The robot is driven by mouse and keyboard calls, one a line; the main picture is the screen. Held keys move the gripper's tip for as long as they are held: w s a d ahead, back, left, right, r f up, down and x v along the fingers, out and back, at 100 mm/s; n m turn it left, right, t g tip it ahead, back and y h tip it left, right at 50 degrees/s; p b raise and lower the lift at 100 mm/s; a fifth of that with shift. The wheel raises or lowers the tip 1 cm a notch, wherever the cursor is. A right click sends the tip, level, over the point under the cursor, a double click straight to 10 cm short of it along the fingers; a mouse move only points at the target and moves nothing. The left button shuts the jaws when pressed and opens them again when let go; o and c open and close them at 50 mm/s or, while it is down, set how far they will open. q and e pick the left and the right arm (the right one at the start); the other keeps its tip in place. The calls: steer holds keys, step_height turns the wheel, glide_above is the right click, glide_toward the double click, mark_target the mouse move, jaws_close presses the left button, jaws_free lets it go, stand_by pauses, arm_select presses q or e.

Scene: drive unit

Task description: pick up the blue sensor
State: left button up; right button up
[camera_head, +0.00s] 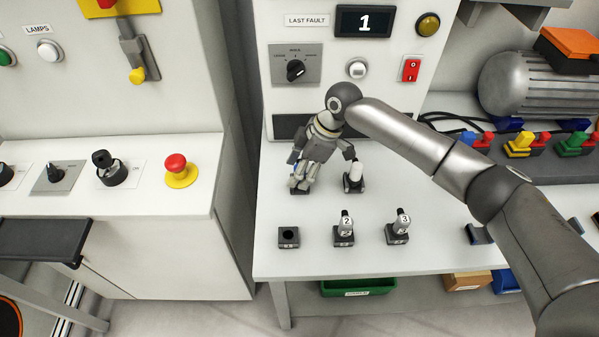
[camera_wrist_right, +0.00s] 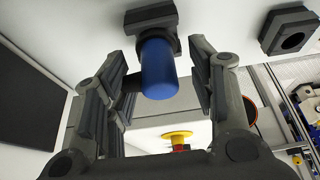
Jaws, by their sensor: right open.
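The blue sensor (camera_wrist_right: 158,72) stands in a dark square holder (camera_wrist_right: 148,17) in the right wrist view. My right gripper (camera_wrist_right: 158,54) is open, with one finger on each side of the sensor. A gap shows between the sensor and the right-hand finger; whether the left-hand finger touches it I cannot tell. In the head view, my right gripper (camera_head: 302,178) reaches down over the back left of the white table, and hides most of the sensor and holder. My left gripper is not in view.
A white-topped piece (camera_head: 355,174) stands close right of the gripper. An empty holder (camera_head: 288,236), piece 2 (camera_head: 345,226) and piece 3 (camera_head: 400,224) stand in front on the table (camera_head: 320,262). The upright panel (camera_head: 275,80) rises behind.

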jaws_close()
stand_by(0.3)
steer(key=shift+r+b, duration=0.45)
step_height(320, 180, up, 2)
steer(key=shift+r+b, duration=0.15)
steer(key=shift+b, duration=0.4)
steer(key=s+r+b, duration=0.3)
steer(key=s+r, duration=0.7)
steer(key=s, duration=0.4)
steer(key=shift+a, duration=0.2)
